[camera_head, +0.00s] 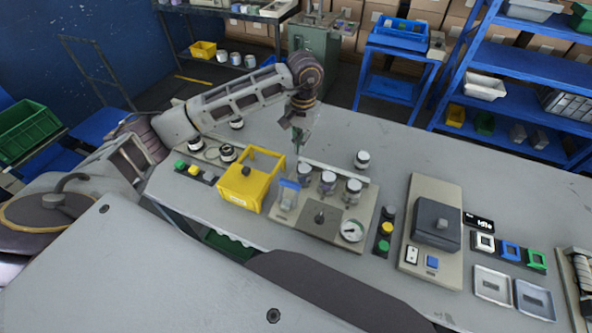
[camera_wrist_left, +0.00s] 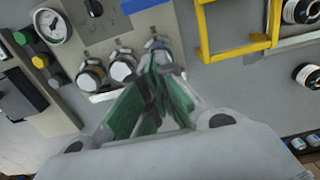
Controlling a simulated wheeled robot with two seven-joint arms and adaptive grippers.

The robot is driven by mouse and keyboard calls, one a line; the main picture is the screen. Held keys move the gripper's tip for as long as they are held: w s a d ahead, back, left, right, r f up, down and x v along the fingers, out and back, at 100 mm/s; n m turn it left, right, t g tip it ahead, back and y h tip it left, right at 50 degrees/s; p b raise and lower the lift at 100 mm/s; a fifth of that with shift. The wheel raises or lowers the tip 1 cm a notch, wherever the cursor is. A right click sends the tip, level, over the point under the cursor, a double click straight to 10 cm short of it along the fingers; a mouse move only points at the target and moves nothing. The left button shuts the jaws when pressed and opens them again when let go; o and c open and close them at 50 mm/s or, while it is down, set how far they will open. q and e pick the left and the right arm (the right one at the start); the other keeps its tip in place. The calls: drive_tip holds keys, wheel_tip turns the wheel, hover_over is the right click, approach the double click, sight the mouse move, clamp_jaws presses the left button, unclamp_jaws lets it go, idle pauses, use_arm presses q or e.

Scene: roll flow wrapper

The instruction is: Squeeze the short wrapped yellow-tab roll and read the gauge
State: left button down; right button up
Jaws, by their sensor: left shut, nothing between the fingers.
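A grey test plate (camera_head: 300,228) carries a round gauge (camera_head: 352,230), a dark knob (camera_head: 320,217) and a row of three white-and-dark rolls: left (camera_head: 304,172), middle (camera_head: 328,180) and right (camera_head: 353,190). The gauge face (camera_wrist_left: 53,27) also shows in the left wrist view; its reading is too small to tell. My left gripper (camera_head: 300,142) is shut and empty, pointing down behind the row. In the left wrist view, its green-padded fingers (camera_wrist_left: 163,68) overlap the roll at the row's end (camera_wrist_left: 157,46). My right gripper is out of view.
A yellow frame (camera_head: 250,182) stands left of the plate. Loose rolls stand on the table, one behind the row (camera_head: 362,160), another left (camera_head: 228,153). A dark boxed device (camera_head: 435,222) and coloured frames (camera_head: 510,250) are at right. The table's back right is clear.

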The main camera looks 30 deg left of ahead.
sight(300, 173)
use_arm(q)
drive_tip(key=shift+f, duration=0.15)
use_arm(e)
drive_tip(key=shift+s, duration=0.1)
use_arm(q)
drive_tip(key=shift+s+f+p, duration=0.15)
drive_tip(key=shift+f+p, duration=0.35)
drive_tip(key=shift+f, duration=1.85)
drive_tip(key=shift+s+f+p, duration=0.1)
drive_tip(key=shift+f+p, duration=0.4)
drive_tip(key=shift+f, duration=1.85)
drive_tip(key=shift+s+f, duration=0.1)
drive_tip(key=shift+s+d+r+p, duration=0.1)
drive_tip(key=shift+s+r+p, duration=0.2)
drive_tip(key=shift+s, duration=0.25)
drive_tip(key=shift+s+a+r+p, duration=0.15)
drive_tip(key=shift+s+p, duration=0.2)
drive_tip(key=shift+s, duration=0.25)
drive_tip(key=shift+s+d+r+p, duration=0.15)
drive_tip(key=shift+s+r+p, duration=0.15)
drive_tip(key=shift+s, duration=0.25)
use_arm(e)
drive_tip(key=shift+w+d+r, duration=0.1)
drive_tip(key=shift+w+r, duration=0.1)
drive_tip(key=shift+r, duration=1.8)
use_arm(q)
drive_tip(key=shift+f, duration=0.1)
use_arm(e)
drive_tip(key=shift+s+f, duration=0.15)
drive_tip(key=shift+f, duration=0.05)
